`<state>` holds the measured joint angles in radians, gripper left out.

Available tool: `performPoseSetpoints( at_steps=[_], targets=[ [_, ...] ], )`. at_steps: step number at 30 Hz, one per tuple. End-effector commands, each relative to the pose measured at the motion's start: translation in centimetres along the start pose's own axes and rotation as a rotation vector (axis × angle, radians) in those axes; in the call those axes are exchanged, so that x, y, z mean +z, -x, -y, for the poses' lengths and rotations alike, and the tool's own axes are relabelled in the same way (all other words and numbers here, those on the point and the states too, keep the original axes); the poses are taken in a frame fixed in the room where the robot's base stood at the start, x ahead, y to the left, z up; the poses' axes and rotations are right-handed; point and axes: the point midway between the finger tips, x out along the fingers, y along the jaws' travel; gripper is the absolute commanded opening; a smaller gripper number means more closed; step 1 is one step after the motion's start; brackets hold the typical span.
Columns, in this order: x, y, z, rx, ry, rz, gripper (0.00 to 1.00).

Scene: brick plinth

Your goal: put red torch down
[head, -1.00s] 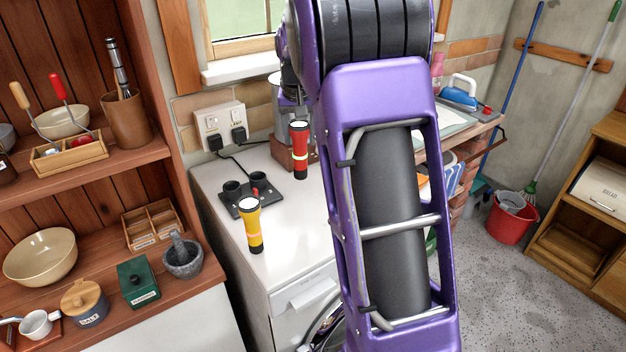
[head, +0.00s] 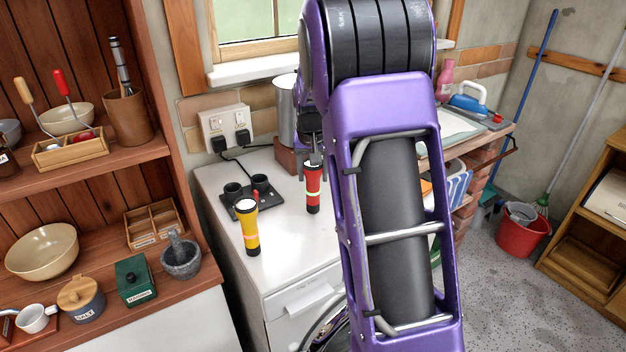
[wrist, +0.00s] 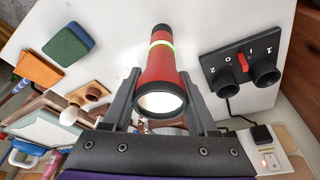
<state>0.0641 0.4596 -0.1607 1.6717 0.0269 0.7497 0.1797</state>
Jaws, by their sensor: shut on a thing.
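The red torch (head: 312,190) is upright, lens end up, over the white worktop (head: 285,250). It has a black base and a pale band, which looks green in the wrist view (wrist: 161,62). My gripper (head: 313,165) is shut on its upper part from above. The wrist view shows one finger on each side of the lens head. The torch's base is at or very near the worktop; I cannot tell whether it touches.
A yellow torch (head: 250,232) stands front left of the red one. A black two-cup dock (head: 226,206) with a red switch sits behind it, cabled to the wall sockets (head: 226,128). A brick plinth (head: 287,156) with a metal canister (head: 288,110) is behind.

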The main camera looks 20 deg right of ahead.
Motion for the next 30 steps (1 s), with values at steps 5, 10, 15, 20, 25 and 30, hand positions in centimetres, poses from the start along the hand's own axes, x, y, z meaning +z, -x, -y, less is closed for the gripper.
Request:
performPoseSetpoints(
  at_steps=[5,10,15,20,25,30],
  targets=[
    [0.4,-1.5,0.0,0.0,0.0,-0.001,0.0],
    [0.4,-1.5,0.0,-0.001,0.0,-0.002,0.0],
    [0.5,-1.9,0.0,-0.001,0.0,-0.001,0.0],
    [0.5,-1.9,0.0,0.0,0.0,0.0,0.8],
    [0.5,-1.9,0.0,0.0,0.0,0.0,0.88],
    [0.5,-1.7,0.0,0.0,0.0,-0.001,0.88]
  ],
)
